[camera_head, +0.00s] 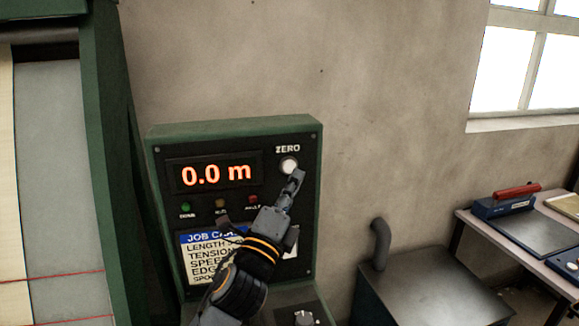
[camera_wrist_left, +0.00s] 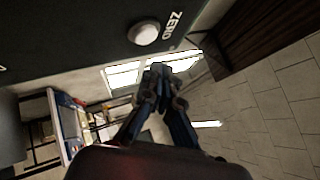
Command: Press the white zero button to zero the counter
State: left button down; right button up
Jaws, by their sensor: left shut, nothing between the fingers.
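The white zero button (camera_head: 289,166) is round and sits under the word ZERO at the upper right of the green-framed control panel (camera_head: 234,124). The counter display (camera_head: 216,174) reads 0.0 m in orange digits. My left gripper (camera_head: 298,176) is shut and empty, its tips just below the button in the head view. In the left wrist view the button (camera_wrist_left: 144,33) is fully visible above the shut fingertips (camera_wrist_left: 158,70), with a gap between them in the picture. I cannot tell the exact distance to the panel. My right gripper is in neither view.
Small green, amber and red lamps and a job card (camera_head: 200,262) are on the panel, the card partly behind my left arm. A knob (camera_head: 304,318) is below. A grey metal box (camera_head: 430,285) and a workbench (camera_head: 520,235) with a red-handled tool stand at right.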

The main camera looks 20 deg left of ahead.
pick_arm(q)
jog(key=s+d, duration=0.1)
jog(key=s, duration=0.1)
jog(key=shift+s+d, duration=0.3)
jog(key=shift+d, duration=0.05)
jog(key=shift+r, duration=0.1)
dwell(0.4)
